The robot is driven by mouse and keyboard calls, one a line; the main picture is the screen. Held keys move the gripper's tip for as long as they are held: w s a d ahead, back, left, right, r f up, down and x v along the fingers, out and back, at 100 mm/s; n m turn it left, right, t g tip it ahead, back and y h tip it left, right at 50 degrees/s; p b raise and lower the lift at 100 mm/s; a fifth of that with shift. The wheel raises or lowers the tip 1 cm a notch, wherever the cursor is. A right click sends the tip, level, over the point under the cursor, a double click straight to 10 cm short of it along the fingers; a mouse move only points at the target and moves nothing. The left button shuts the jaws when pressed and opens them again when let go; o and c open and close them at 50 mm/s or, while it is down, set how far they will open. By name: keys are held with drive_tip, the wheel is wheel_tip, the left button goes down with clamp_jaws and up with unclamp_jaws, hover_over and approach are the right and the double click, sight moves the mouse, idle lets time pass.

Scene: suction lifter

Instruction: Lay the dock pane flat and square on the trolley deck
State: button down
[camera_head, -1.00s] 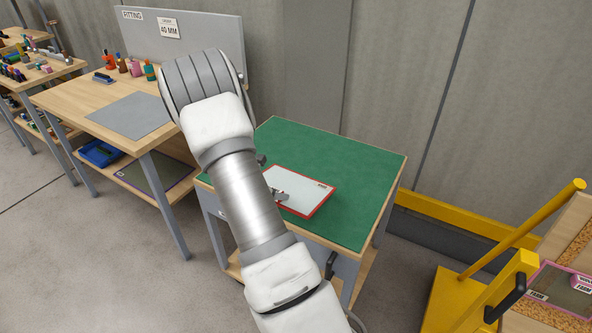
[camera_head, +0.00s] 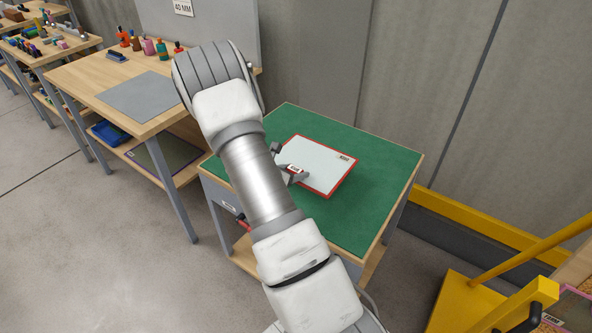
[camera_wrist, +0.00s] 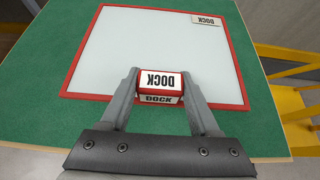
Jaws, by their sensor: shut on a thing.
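The dock pane (camera_head: 322,163) is a white sheet with a red border and a DOCK label; it also shows in the wrist view (camera_wrist: 150,45). My gripper (camera_wrist: 160,95) is shut on a red and white block marked DOCK (camera_wrist: 160,80), at the pane's near edge. In the head view my arm hides the deck's left part, and my gripper (camera_head: 290,172) shows beside it.
A wooden bench (camera_head: 75,75) with a grey mat (camera_head: 140,97) and several small bottles stands to the left. A yellow frame (camera_head: 470,295) stands at the lower right. A grey wall is behind the trolley. Green deck is bare around the pane's back and right.

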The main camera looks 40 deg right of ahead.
drive_tip(key=shift+r+b, duration=0.1)
drive_tip(key=shift+b, duration=0.2)
wheel_tip(320, 180, down, 7)
drive_tip(key=b, duration=0.7)
drive_tip(key=shift+f, duration=0.9)
idle(0.5)
drive_tip(key=shift+c, duration=0.7)
unclamp_jaws()
drive_tip(key=shift+o, duration=0.5)
drive_tip(key=shift+a+f, duration=0.1)
drive_tip(key=shift+f, duration=0.05)
drive_tip(key=p+v, duration=0.1)
drive_tip(key=v, duration=1.6)
drive_tip(key=shift+r, duration=0.3)
